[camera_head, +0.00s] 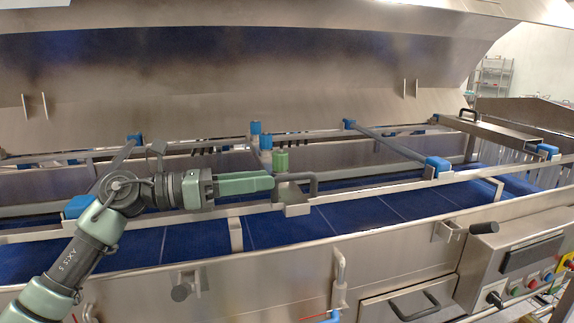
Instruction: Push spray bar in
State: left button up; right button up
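My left arm comes in from the lower left, and its gripper (270,183) points right over the blue belt. The green fingers look like one block from this side, so I cannot tell whether they are open or shut. Their tips are at the left end of a small grey bracket with a dark handle (314,182), which seems to belong to the spray bar (295,197). I cannot tell whether they touch. The bar's far end is hard to make out. My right gripper is not in view.
Metal rails with blue clamps (437,164) cross above the blue conveyor belt (380,213). A large raised hood (230,85) covers the back. A control panel (515,265) with buttons is at the right. A drawer (410,306) with a handle is at the front.

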aim_at(289, 176)
pick_arm(q)
jog(key=p+x, duration=0.2)
jog(key=x, duration=0.4)
jog(key=shift+w+d+p, duration=0.1)
jog(key=shift+d+p, duration=0.15)
jog(key=shift+p, duration=0.15)
jog(key=shift+w+d+f, duration=0.1)
jog(key=shift+d, duration=0.4)
grip_shut()
jog(key=shift+w+a, duration=0.1)
jog(key=shift+w, duration=0.05)
dwell(0.5)
